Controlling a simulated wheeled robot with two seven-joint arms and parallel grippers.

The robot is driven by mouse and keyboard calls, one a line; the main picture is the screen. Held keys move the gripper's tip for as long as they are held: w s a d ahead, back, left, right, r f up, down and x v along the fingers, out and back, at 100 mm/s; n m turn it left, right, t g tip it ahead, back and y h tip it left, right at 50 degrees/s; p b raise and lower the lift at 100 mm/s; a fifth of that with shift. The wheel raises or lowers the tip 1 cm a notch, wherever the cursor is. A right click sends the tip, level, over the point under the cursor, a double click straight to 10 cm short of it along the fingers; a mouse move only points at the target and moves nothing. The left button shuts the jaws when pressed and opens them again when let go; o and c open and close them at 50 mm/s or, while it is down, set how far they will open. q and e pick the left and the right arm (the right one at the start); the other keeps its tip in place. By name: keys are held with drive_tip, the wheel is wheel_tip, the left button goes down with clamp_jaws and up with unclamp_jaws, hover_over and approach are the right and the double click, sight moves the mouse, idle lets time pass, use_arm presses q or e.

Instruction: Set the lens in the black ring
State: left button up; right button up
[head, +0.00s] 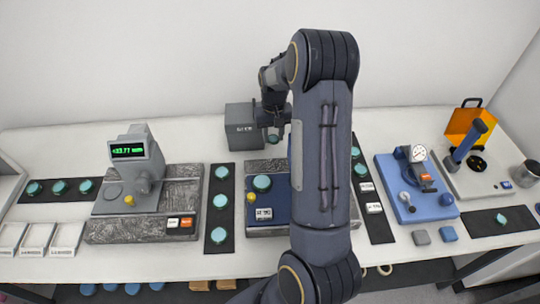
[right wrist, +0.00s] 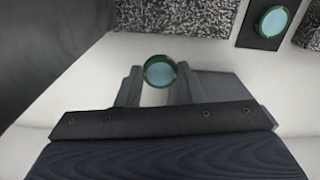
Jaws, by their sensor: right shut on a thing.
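My right gripper (head: 272,128) is raised over the back middle of the table, beside a dark grey box. It is shut on a lens (right wrist: 160,71), a small teal disc with a dark green rim held between the two fingertips (right wrist: 158,84). The held lens also shows small in the head view (head: 273,138). A black round part (head: 477,164) lies on the pale base of the orange-screened device at the right; I cannot tell if it is the black ring. My left gripper is not in view.
The dark grey box (head: 244,128) stands close to the gripper. More teal lenses (head: 220,201) lie on black strips. A grey device with a green display (head: 130,152) stands left, a blue gauge stand (head: 400,190) right. My right arm hides part of the middle.

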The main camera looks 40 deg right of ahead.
wheel_tip(320, 180, down, 10)
drive_tip(key=shift+r+b, duration=0.15)
drive_tip(key=shift+b, duration=0.2)
drive_tip(key=o, duration=1)
